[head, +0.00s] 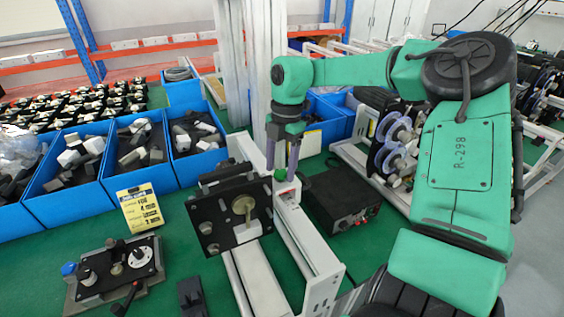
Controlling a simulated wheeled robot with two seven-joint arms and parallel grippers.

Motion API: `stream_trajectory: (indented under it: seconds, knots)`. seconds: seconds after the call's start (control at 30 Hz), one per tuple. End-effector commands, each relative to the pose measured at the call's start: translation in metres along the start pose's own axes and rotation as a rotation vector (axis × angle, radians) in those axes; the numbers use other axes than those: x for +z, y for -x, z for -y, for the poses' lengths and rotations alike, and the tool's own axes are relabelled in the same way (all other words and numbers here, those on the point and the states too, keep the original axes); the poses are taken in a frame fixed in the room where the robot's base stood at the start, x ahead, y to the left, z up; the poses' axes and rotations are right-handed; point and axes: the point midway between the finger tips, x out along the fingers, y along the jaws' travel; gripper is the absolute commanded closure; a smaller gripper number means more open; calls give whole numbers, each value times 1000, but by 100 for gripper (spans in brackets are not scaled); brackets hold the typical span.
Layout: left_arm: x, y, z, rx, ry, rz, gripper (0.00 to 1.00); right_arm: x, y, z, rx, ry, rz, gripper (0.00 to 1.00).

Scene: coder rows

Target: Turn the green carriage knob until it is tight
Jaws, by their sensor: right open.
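The green carriage knob (280,175) is a small green piece at the top right of the dark carriage, by the white rail. My right gripper (282,163) points down over it from above. Its two purple-grey fingers are apart, one on each side just above the knob. I cannot tell whether they touch it. The carriage's black plate (217,222) faces me, with a beige round part on its front. The fingers partly hide the knob. My left gripper is not in view.
White rails (305,240) run beneath the carriage toward me. A black box (342,197) stands close on the right. Blue bins (68,192) of parts line the left, with a yellow card (140,208) before them. A knobbed panel (115,268) lies front left.

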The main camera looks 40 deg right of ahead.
Motion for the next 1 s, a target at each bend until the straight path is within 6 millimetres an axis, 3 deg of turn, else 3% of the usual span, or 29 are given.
stream_trajectory:
  seconds: [0.13, 0.7, 0.87, 0.9, 1.0]
  knots:
    - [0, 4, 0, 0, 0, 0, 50, 0, 0, -1, -27, 173, 1, 34]
    - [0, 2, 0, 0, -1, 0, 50, 0, -1, 3, -26, 174, 1, 34]
    - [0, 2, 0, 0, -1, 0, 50, 0, -1, 3, -26, 174, 1, 95]
    - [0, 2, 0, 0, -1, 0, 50, 0, -1, 3, -26, 174, 1, 100]
    - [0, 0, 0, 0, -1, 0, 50, 1, -1, 3, -23, 158, 2, 100]
